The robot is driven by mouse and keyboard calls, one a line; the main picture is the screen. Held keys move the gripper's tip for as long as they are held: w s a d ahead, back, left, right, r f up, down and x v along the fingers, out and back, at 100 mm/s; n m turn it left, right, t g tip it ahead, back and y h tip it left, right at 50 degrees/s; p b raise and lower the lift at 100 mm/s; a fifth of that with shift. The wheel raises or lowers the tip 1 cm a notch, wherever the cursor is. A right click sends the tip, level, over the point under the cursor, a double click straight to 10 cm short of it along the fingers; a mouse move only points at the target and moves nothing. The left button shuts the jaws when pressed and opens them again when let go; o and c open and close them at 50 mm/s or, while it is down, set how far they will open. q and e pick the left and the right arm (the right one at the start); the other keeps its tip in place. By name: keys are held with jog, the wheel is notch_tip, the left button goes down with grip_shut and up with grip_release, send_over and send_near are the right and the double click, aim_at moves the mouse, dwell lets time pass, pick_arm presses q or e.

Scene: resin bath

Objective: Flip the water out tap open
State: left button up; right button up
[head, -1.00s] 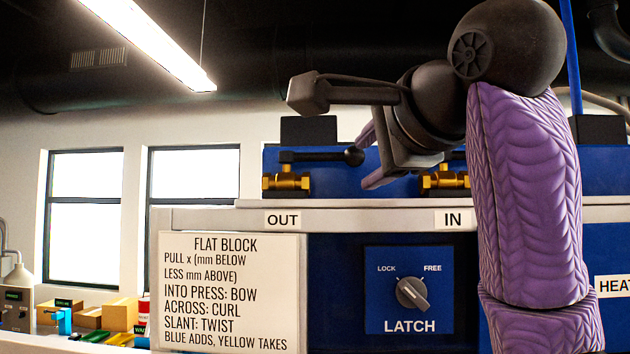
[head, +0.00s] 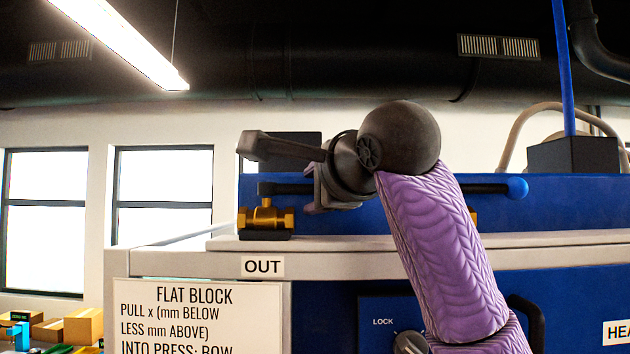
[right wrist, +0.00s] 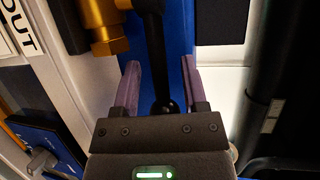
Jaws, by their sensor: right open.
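The brass water out tap (head: 266,217) sits on the pale ledge above the OUT label (head: 263,266). Its black lever (head: 290,188) lies level, running right until my right gripper hides its end in the head view. In the right wrist view, the tap body (right wrist: 100,25) is at upper left. The lever's round black knob (right wrist: 165,106) lies between the two purple fingers of my right gripper (right wrist: 160,70), close to the palm. The fingers are apart, with gaps on both sides of the lever. The right gripper (head: 312,206) also shows in the head view. My left gripper is out of view.
A second lever with a blue knob (head: 517,188) stands to the right; its brass tap is mostly hidden by my right arm. Below are an instruction sign (head: 200,320) and a latch dial (head: 408,343), partly covered. A blue housing (head: 580,195) stands behind the levers.

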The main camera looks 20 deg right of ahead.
jog(key=shift+w+f, duration=0.1)
jog(key=shift+w, duration=0.15)
grip_shut()
jog(key=shift+f, duration=0.1)
dwell(0.9)
